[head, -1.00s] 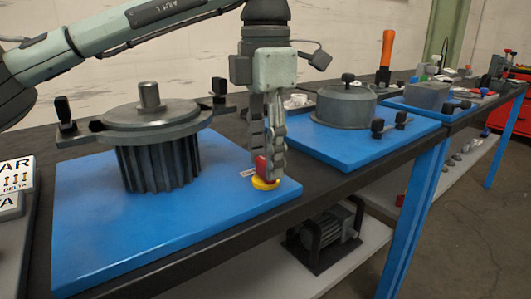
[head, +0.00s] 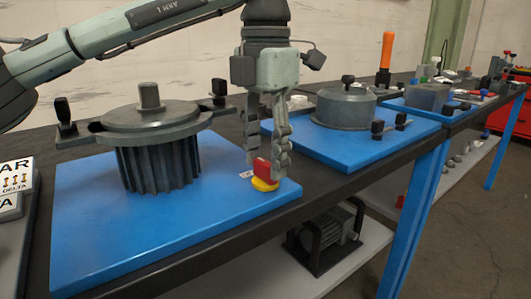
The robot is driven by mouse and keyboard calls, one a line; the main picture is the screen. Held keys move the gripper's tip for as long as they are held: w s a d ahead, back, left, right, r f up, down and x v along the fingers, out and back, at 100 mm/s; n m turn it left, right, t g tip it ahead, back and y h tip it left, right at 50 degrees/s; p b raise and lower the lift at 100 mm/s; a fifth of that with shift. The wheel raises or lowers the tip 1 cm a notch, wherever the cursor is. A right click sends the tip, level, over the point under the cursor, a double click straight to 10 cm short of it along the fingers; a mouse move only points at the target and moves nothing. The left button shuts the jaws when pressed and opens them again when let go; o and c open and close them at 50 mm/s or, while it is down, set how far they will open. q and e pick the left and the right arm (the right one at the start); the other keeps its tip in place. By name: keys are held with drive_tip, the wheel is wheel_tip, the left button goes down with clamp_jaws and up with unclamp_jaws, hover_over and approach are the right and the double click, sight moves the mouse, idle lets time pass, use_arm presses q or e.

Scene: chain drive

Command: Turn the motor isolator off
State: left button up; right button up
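The motor isolator is a red handle (head: 262,167) on a round yellow base (head: 264,185), at the front right corner of the near blue board (head: 215,212). My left gripper (head: 266,166) points straight down over it. One finger is on each side of the red handle, and it looks shut on the handle. The right finger hides part of the handle's right side. The exact contact is too small to see clearly. My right gripper is not in view.
A dark finned motor housing (head: 158,165) with a top shaft stands on the same board, left of the isolator. A second blue board (head: 352,152) with a round grey housing (head: 346,110) lies to the right. The dark table edge (head: 225,243) runs close in front.

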sight(266, 162)
use_arm(q)
drive_tip(key=o, duration=0.3)
drive_tip(key=shift+o, duration=0.2)
wheel_tip(266, 162, up, 12)
idle(0.4)
